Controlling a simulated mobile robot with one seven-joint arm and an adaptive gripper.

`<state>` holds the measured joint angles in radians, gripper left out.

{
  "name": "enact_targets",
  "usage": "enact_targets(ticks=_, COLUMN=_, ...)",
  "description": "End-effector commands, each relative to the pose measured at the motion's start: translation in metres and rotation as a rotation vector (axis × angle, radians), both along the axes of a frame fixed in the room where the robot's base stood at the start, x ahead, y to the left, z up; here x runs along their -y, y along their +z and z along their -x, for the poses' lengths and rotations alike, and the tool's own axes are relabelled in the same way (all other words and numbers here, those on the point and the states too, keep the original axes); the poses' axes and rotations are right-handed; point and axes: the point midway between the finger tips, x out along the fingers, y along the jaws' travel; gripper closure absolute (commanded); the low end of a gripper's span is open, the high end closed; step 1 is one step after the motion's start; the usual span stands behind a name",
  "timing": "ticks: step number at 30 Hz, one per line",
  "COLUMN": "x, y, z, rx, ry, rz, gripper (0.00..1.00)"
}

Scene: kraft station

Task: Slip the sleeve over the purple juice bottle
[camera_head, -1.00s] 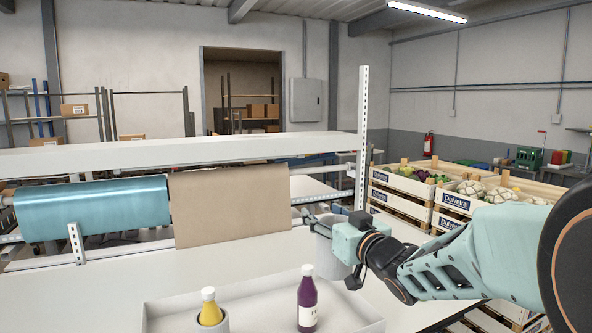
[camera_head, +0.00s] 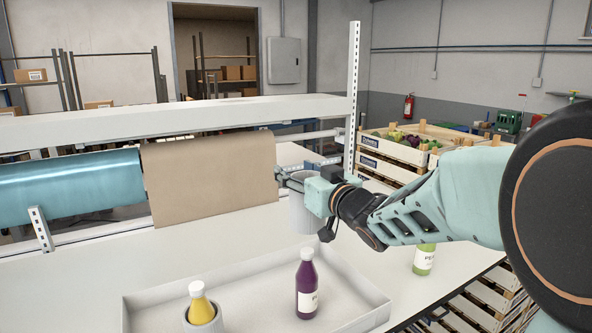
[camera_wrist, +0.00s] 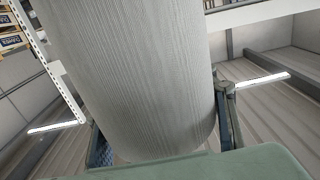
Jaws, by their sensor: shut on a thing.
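My gripper (camera_head: 296,182) is shut on a grey cylindrical sleeve (camera_head: 302,217), roughly upright. In the head view the sleeve shows just above the bottle's cap, with a gap between them; how far behind the bottle it is, I cannot tell. In the wrist view the sleeve (camera_wrist: 135,75) fills the middle, with fingers of my gripper (camera_wrist: 165,135) on both sides. The sleeve's openings are hidden.
A green bottle (camera_head: 424,258) stands on the white table right of the tray. Brown paper (camera_head: 210,178) and a blue roll (camera_head: 70,188) hang behind.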

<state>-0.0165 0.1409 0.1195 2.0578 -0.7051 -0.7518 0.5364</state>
Motion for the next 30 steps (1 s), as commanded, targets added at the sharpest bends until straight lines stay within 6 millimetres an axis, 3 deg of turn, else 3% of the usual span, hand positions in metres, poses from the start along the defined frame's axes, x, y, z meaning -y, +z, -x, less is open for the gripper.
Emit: enact_targets(ticks=30, x=0.0, y=-0.071, z=0.0, rx=0.0, ry=-0.001, rz=0.0, gripper=0.55)
